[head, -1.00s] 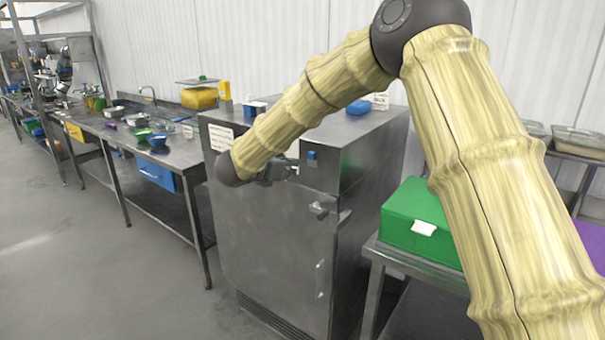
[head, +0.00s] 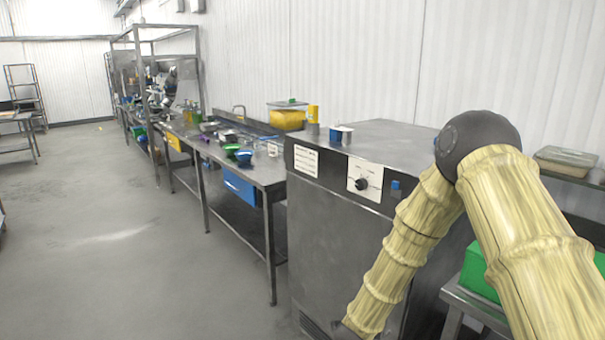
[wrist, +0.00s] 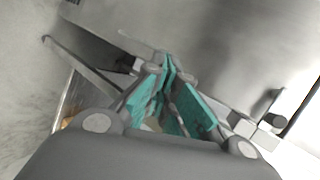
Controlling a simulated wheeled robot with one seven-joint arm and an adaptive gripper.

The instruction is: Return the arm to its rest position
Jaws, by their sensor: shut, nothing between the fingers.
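My gripper (wrist: 168,64) shows in the wrist view with its teal-padded fingers converging to touching tips and nothing held between them. Beyond the fingers is a smooth grey metal surface, with a pale floor at the left. In the head view my arm bends at a dark elbow on the right and slopes down and left in front of the steel cabinet (head: 330,220). The arm's far end runs to the bottom edge, so the gripper cannot be made out there.
A steel workbench (head: 262,172) with bowls and a blue drawer (head: 240,188) runs away left of the cabinet. A green box (head: 478,272) stands on a side table at the right, partly behind my arm. Open grey floor (head: 110,225) lies at the left.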

